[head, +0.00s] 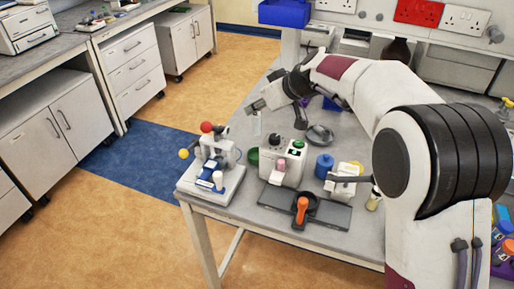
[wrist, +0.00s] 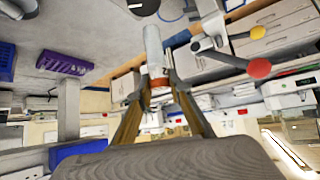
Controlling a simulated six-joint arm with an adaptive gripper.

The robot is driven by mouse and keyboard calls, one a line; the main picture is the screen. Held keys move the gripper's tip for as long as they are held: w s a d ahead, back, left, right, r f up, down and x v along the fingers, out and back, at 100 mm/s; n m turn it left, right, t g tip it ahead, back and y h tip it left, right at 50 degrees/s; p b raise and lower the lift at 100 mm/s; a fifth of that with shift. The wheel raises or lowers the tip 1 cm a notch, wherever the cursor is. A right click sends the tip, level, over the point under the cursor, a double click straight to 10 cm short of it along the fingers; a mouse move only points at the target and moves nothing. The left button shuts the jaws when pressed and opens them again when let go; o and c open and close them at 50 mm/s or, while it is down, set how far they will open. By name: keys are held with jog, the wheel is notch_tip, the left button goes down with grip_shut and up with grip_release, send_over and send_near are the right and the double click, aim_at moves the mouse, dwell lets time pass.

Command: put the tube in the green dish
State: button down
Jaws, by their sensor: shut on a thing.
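My gripper (head: 257,105) is at the far left part of the table, above its surface. It is shut on a pale, translucent tube (head: 257,126), which hangs below the fingers in the head view. In the wrist view the tube (wrist: 153,48) sticks out beyond the fingertips (wrist: 157,88), with an orange-red band where they grip it. The green dish (head: 253,157) is on the table below and in front of the tube. It is partly hidden by a white device, and I cannot make it out in the wrist view.
The white device (head: 284,169) stands right of the green dish. A white apparatus with red and yellow balls (head: 212,170) is at the left table corner. A grey dish (head: 320,136), a blue jar (head: 324,166) and a dark flat plate (head: 330,214) lie to the right.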

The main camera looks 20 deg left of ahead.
aim_at(260, 133)
jog(key=shift+f, duration=3.05)
jog(key=shift+f, duration=1.85)
jog(key=shift+f, duration=0.15)
jog(key=c, duration=1.8)
grip_release()
jog(key=shift+c, duration=0.2)
